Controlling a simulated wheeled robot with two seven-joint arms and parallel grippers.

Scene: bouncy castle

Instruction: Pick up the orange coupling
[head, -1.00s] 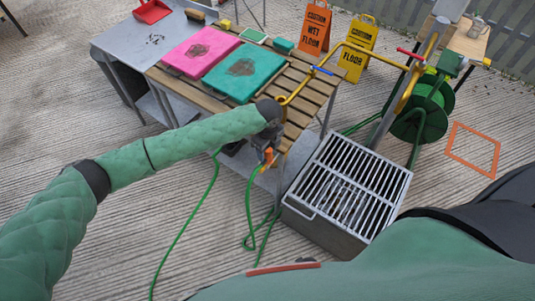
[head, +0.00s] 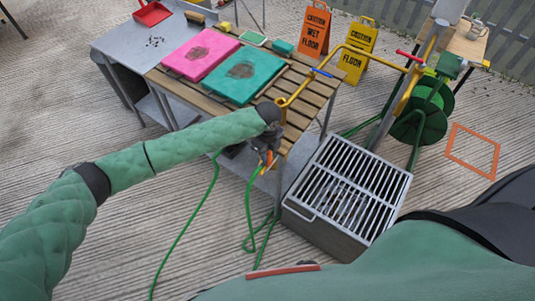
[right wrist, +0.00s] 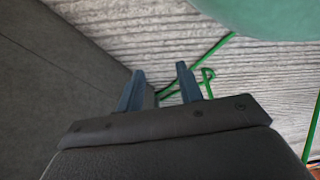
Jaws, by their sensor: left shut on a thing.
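The orange coupling (head: 266,157) is small in the head view, at the upper end of a green hose beside the front edge of the slatted table. My left gripper (head: 268,151) is shut on it, with the fingers partly hidden by the wrist. The hose (head: 249,205) hangs from the coupling down to the ground. My right gripper (right wrist: 158,82) shows in the right wrist view with its two blue-grey fingers apart and nothing between them; green hose shows on the ground beyond.
The slatted table (head: 306,104) bears a pink mat (head: 201,52) and a teal mat (head: 244,73). A metal grate box (head: 347,190) stands right of the coupling. A yellow pipe (head: 375,54) and a green hose reel (head: 421,117) are behind it. Ribbed ground is open at left.

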